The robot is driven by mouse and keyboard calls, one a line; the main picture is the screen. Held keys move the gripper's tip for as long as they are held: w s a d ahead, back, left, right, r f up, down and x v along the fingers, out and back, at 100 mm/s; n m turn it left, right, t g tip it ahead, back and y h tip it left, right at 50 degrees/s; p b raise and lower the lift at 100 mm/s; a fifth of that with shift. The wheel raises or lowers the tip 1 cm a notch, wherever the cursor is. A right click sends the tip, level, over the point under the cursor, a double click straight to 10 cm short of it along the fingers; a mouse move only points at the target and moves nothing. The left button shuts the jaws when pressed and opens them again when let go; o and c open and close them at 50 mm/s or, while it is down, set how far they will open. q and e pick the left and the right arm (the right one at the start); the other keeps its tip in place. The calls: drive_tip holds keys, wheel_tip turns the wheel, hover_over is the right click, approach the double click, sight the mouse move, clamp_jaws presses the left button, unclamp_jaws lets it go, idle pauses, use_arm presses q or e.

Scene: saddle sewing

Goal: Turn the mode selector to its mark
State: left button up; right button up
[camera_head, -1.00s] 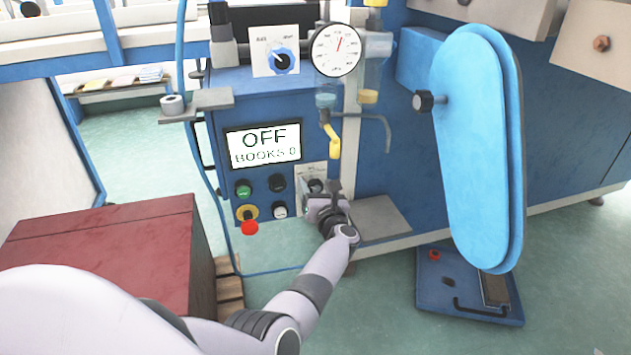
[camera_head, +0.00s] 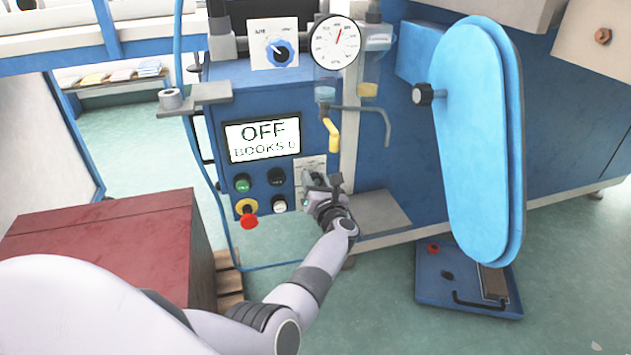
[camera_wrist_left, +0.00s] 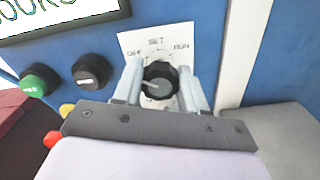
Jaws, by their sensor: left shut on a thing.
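The mode selector (camera_wrist_left: 160,82) is a black round knob with a pale pointer line on a white plate (camera_wrist_left: 150,42) marked OFF, SET and RUN. In the left wrist view the pointer line lies toward the left, on the OFF side. My left gripper (camera_wrist_left: 162,84) has one finger on each side of the knob and is shut on it. In the head view my left gripper (camera_head: 318,192) is at the plate on the blue panel and hides most of the knob. My right gripper is not in view.
The screen (camera_head: 262,138) reads OFF and BOOKS 0. Green (camera_head: 242,184) and black (camera_head: 277,176) buttons and a red emergency stop (camera_head: 249,221) sit left of the selector. A yellow-handled valve (camera_head: 333,136) hangs above. A grey shelf (camera_head: 380,213) is at right.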

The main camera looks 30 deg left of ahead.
use_arm(q)
drive_tip(key=m, duration=0.5)
drive_tip(key=shift+w+r+m, duration=0.1)
drive_tip(key=shift+m, duration=0.3)
drive_tip(key=m, duration=0.2)
drive_tip(key=shift+m, duration=0.4)
drive_tip(key=m+p, duration=0.1)
drive_tip(key=m, duration=0.1)
drive_tip(key=shift+m, duration=0.4)
drive_tip(key=m, duration=0.3)
drive_tip(key=m+p, duration=0.1)
drive_tip(key=m, duration=0.5)
drive_tip(key=shift+m, duration=0.3)
drive_tip(key=shift+m+p, duration=0.3)
drive_tip(key=shift+m, duration=0.8)
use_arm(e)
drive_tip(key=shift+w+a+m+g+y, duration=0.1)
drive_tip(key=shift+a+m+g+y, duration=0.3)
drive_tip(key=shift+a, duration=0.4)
